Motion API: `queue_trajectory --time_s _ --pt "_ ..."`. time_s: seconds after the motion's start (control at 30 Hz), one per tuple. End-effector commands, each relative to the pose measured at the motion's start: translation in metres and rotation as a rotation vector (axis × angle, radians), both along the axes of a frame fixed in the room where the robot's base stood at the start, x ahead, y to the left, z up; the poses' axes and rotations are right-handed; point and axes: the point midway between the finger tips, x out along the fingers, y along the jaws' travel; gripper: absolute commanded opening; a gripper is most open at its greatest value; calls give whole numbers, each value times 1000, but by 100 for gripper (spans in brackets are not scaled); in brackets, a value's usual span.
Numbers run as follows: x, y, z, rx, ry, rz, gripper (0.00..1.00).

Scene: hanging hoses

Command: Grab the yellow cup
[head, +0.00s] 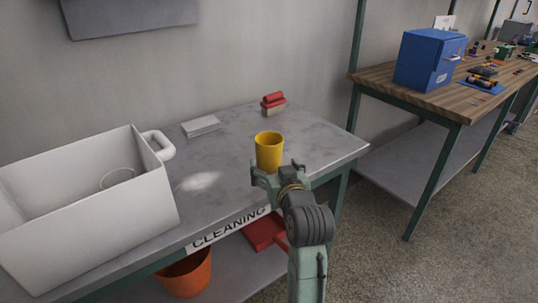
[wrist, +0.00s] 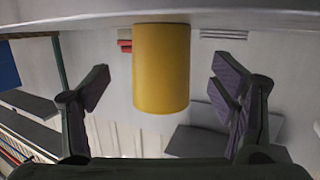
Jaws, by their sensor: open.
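The yellow cup (head: 269,152) stands upright on the grey table (head: 330,148) near its right front part in the head view. In the wrist view, which looks upside down, the yellow cup (wrist: 161,68) hangs from the tabletop at the upper middle, between the two fingers. My gripper (head: 279,173) is just in front of the cup at the table's front edge. Its fingers also show in the wrist view (wrist: 160,88), spread wide with a gap on each side of the cup. The gripper is open and holds nothing. The cup's lower part is partly hidden by the gripper in the head view.
A large white bin (head: 85,215) fills the table's left side. A grey-white block (head: 201,127) and a red-topped sponge or brush (head: 273,104) lie behind the cup. An orange bucket (head: 185,274) stands on the lower shelf. A wooden table with a blue box (head: 428,59) stands at right.

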Motion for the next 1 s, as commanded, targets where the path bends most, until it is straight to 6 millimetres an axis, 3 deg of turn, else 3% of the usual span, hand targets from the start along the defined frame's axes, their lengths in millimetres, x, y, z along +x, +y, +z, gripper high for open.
queue_trajectory --time_s 0.23,0.5,0.8,1.0 --pt "20 6 -2 -1 0 0 79" --pt "56 15 -9 -1 0 -1 79" --pt "61 16 -11 -1 -2 -1 79" --pt "61 16 -11 -1 -2 -1 66"
